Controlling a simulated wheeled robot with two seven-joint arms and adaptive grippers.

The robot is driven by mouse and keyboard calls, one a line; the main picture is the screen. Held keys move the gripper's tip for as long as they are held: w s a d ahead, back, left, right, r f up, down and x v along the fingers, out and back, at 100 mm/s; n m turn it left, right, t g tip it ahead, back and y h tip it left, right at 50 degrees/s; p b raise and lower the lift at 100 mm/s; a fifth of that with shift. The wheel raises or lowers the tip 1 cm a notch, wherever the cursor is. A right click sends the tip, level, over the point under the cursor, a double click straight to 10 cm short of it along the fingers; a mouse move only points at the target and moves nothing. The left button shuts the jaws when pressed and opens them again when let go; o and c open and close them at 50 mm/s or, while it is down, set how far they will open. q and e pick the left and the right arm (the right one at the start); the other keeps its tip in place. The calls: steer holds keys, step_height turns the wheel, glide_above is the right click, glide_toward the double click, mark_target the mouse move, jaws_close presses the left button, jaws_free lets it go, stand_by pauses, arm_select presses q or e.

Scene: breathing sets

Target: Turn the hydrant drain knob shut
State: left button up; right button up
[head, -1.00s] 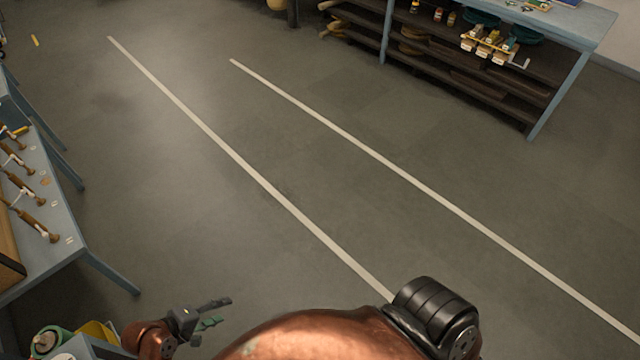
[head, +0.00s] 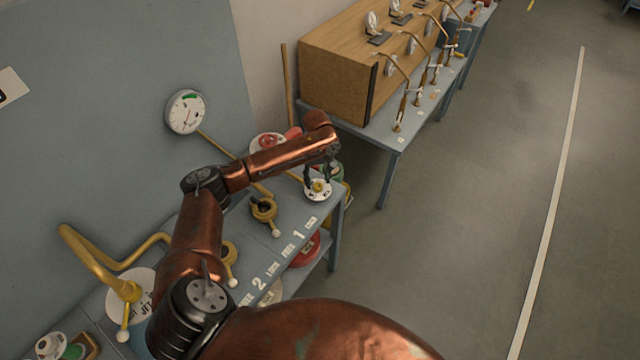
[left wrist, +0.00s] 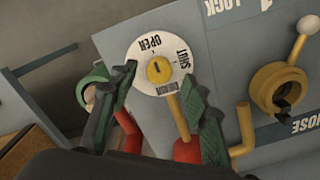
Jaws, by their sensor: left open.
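The drain knob (head: 319,186) is a small yellow knob on a round white dial (head: 316,196) at the far right corner of the grey-blue bench. In the left wrist view the knob (left wrist: 160,69) shows a dark mark, and the dial (left wrist: 142,49) reads OPEN and SHUT. My left gripper (head: 318,176) is over the knob with its fingers pointing down. In the left wrist view its open green fingers (left wrist: 160,77) lie on either side of the knob; I cannot tell whether they touch it. My right gripper is not in view.
A yellow hose coupling (head: 263,210) with a white-tipped handle stands beside the dial. A gauge (head: 186,111) hangs on the panel behind. A yellow bent pipe (head: 110,268) is at left. A second table with a wooden cabinet (head: 335,75) is beyond. The floor at right is clear.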

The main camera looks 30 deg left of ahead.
mark_target(318, 187)
arm_select(q)
steer(key=shift+f, duration=1.3)
steer(key=shift+c, duration=0.4)
